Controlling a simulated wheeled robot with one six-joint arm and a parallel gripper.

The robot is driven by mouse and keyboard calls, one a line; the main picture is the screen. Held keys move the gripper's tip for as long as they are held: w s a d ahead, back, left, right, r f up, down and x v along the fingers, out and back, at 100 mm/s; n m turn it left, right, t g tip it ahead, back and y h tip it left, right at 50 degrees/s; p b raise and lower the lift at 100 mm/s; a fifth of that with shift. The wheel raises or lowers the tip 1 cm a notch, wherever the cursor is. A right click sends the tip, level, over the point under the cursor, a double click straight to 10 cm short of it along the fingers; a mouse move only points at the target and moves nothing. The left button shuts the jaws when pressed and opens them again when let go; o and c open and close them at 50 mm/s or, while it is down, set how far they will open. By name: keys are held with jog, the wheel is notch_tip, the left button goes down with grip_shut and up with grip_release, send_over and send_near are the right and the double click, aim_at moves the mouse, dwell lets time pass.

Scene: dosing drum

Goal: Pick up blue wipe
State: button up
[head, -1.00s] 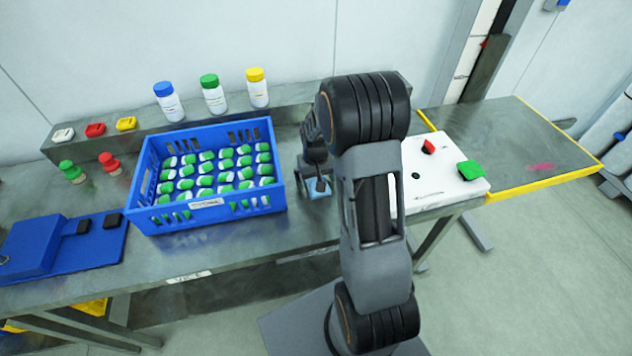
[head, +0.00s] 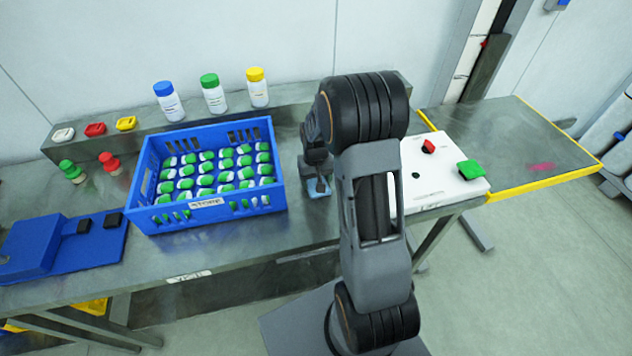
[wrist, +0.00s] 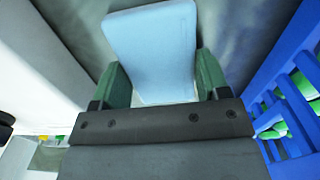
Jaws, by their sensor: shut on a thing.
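The blue wipe (wrist: 152,45) is a light blue flat piece that fills the top middle of the wrist view. My gripper (wrist: 155,75) is shut on it, with a green finger at each side of the wipe. In the head view the wipe (head: 319,187) is a small blue patch at my gripper (head: 318,180), just right of the blue crate. My arm hides part of the gripper there. I cannot tell whether the wipe touches the table.
The blue crate (head: 207,204) full of green-and-white items stands close on the left. Three capped bottles (head: 213,98) stand on the back shelf. The table front (head: 240,245) is clear.

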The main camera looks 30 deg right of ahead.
aim_at(316, 180)
jog(key=shift+r, duration=0.15)
jog(key=shift+r, duration=0.25)
notch_tip(316, 180, up, 2)
jog(key=shift+w+r+b, duration=0.1)
jog(key=shift+b, duration=0.35)
jog(key=s+r, duration=0.2)
jog(key=s+d+r, duration=0.1)
jog(key=s+r, duration=0.1)
jog(key=r, duration=0.1)
jog(key=shift+s+d+r, duration=0.2)
jog(key=s+d+r+b, duration=0.1)
jog(key=s+r, duration=0.3)
jog(key=s, duration=0.5)
jog(key=shift+d+r+b, duration=0.3)
jog(key=shift+d+r, duration=0.05)
jog(key=shift+d, duration=0.5)
jog(key=shift+s, duration=0.1)
